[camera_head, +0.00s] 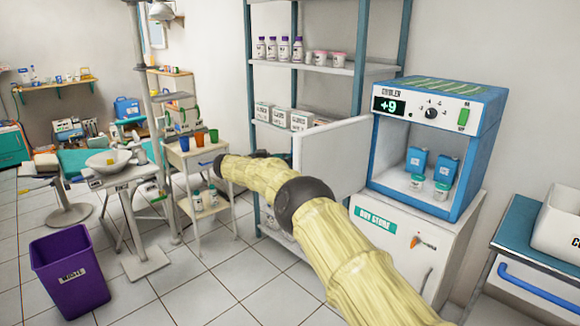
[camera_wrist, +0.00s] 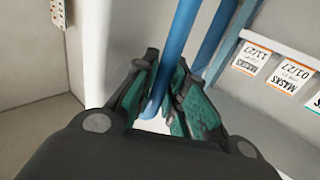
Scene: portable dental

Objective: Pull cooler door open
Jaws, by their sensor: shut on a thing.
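The cooler (camera_head: 440,140) is a blue and white box with a "COOLER" label and a "+9" display, at the right of the head view. Its white door (camera_head: 330,158) stands swung out to the left, and the inside is exposed. Two blue boxes (camera_head: 416,161) and small jars with teal labels (camera_head: 416,184) stand inside. In the wrist view my gripper (camera_wrist: 163,92) is shut on a blue upright bar, which looks like the door handle (camera_wrist: 176,48). In the head view my gripper is mostly hidden behind my arm and the door's left edge.
A shelf rack (camera_head: 320,68) with bottles and mask boxes stands behind the door. The cooler rests on a white cabinet (camera_head: 400,240). A small trolley (camera_head: 190,162) with cups is left of my arm. A purple bin (camera_head: 70,272) stands on the open tiled floor.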

